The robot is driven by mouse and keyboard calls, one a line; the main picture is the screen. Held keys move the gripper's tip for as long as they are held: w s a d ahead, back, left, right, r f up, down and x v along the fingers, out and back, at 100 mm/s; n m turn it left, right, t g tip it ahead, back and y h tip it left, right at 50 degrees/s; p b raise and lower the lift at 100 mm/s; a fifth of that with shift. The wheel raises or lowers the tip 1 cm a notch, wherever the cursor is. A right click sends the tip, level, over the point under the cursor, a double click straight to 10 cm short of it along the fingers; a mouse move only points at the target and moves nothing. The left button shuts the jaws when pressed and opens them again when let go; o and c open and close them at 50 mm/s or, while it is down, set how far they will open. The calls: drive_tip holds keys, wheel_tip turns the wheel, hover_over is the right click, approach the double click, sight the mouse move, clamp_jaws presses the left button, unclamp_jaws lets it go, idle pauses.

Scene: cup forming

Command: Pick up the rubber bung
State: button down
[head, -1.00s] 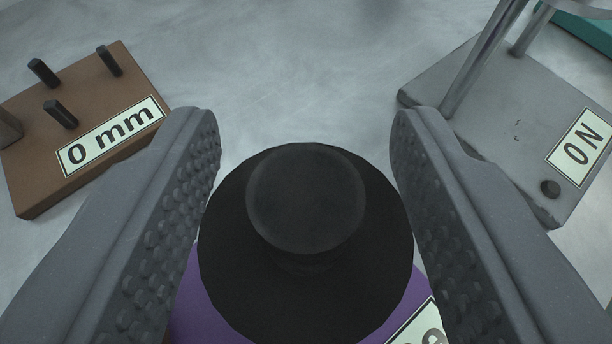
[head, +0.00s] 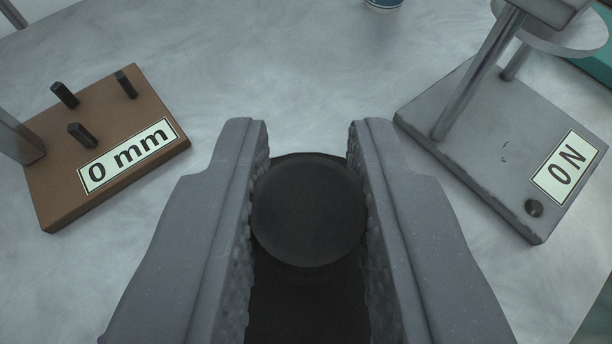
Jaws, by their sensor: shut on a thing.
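The lower part of the bung is dark and partly hidden by the fingers. What lies beneath it cannot be seen.
A brown block (head: 60,195) with dark pegs and a "0 mm" label stands at the left. A grey stand (head: 470,140) with metal rods, an "ON" label and a dark knob stands at the right. The metal table (head: 290,60) is clear between them.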

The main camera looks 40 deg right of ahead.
drive_tip(key=shift+r+p, duration=0.65)
drive_tip(key=shift+r, duration=0.2)
drive_tip(key=s+a+b, duration=0.3)
drive_tip(key=s+b, duration=0.2)
drive_tip(key=s, duration=0.2)
drive_tip(key=s+a+r+b, duration=0.1)
drive_tip(key=s+a+b, duration=0.2)
drive_tip(key=s, duration=0.4)
drive_tip(key=shift+s+r+b, duration=0.15)
drive_tip(key=shift+s+b, duration=0.25)
drive_tip(key=shift+b, duration=0.5)
